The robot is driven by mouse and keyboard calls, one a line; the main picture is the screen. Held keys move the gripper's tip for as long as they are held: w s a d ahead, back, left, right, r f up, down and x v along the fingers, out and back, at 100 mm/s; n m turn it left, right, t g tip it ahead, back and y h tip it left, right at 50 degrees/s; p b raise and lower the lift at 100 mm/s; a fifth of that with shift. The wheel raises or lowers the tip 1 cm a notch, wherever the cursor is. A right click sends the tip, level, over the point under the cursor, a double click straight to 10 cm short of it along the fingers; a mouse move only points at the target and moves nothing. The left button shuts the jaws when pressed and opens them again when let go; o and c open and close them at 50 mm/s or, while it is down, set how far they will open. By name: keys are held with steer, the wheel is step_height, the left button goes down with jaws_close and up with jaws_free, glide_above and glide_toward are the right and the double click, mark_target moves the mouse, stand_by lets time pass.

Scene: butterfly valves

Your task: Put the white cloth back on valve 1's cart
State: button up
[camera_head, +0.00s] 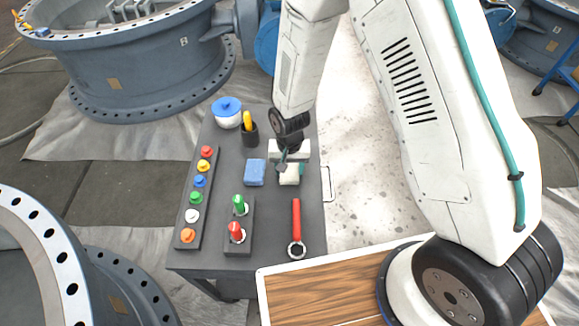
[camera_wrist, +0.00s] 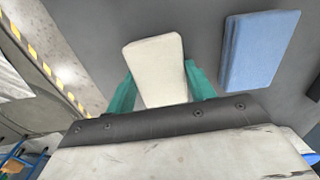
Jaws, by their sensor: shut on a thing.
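The white cloth (camera_head: 289,177) is a small pale block over the dark cart top (camera_head: 271,228). It also shows in the wrist view (camera_wrist: 156,62) between the two teal fingers of my gripper (camera_wrist: 161,88). My gripper (camera_head: 291,168) is shut on the cloth and points down at the cart's right half. I cannot tell whether the cloth touches the cart top. The blue cloth (camera_head: 254,172) lies on the cart just left of it in the head view, and on the right in the wrist view (camera_wrist: 258,50).
A large valve (camera_head: 150,62) stands behind. A wooden panel (camera_head: 325,292) is in front.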

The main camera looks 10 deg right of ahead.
steer(key=shift+f, duration=0.1)
steer(key=o, duration=1.1)
step_height(320, 180, up, 11)
step_height(320, 180, up, 12)
glide_above(289, 168)
steer(key=s+d, duration=0.2)
steer(key=d, duration=0.3)
steer(key=shift+s+d+r+n+t, duration=0.3)
steer(key=shift+s+d+r, duration=1.6)
steer(key=shift+s+r, duration=1.45)
steer(key=shift+s+d+r+n+t, duration=0.1)
steer(key=shift+s+d+r+n, duration=0.35)
steer(key=shift+s+d+r, duration=2.7)
steer(key=shift+s+d+r+n+t, duration=0.3)
steer(key=shift+s+d+r, duration=0.4)
steer(key=shift+s+r, duration=2.75)
